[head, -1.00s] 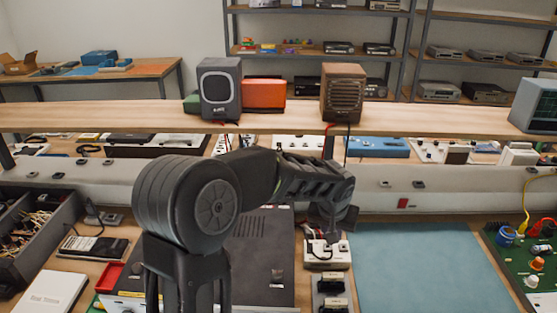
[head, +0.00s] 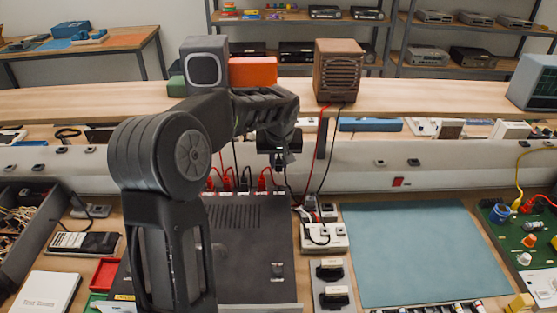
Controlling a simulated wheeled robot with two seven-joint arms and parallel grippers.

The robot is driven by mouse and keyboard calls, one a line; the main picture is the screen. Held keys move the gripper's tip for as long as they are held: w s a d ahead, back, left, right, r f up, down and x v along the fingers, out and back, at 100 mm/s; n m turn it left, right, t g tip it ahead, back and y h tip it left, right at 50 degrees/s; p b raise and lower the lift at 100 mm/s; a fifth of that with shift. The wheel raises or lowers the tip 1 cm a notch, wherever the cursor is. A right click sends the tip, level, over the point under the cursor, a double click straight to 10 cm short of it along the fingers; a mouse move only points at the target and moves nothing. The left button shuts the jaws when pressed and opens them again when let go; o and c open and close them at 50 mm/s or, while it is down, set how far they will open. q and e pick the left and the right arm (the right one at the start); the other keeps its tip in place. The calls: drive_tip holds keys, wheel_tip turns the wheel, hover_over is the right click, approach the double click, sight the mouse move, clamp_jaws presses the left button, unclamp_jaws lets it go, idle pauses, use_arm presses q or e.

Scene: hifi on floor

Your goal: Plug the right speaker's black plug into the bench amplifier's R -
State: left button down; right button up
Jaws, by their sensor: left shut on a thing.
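The bench amplifier (head: 245,265) is the dark box in the lower middle. Several red plugs (head: 228,180) and dark leads stand along its far edge. Its terminal labels are too small to read. The right speaker (head: 338,72) is the brown one on the raised shelf, with a red and a black lead hanging from it. My left gripper (head: 283,160) is above the amplifier's far right corner, right of the rightmost red plug. It is shut on what seems to be the black plug, mostly hidden by the fingers, with a dark lead hanging below. My right gripper is not in view.
A white socket block (head: 322,238) with leads stands right of the amplifier. A blue mat (head: 410,250) lies clear beside it. A green circuit board (head: 520,235) is at the right. The left speaker (head: 205,68) stands on the shelf (head: 110,95). My left arm hides part of the amplifier.

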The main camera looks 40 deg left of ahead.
sight(279, 171)
use_arm(q)
drive_tip(key=shift+f+b, duration=1.35)
drive_tip(key=shift+f, duration=0.95)
drive_tip(key=shift+f+b, duration=0.8)
drive_tip(key=shift+b, duration=0.1)
idle(0.4)
drive_tip(key=shift+f+b, duration=0.2)
drive_tip(key=shift+b, duration=0.4)
idle(2.5)
drive_tip(key=c, duration=1.2)
unclamp_jaws()
drive_tip(key=shift+c, duration=0.2)
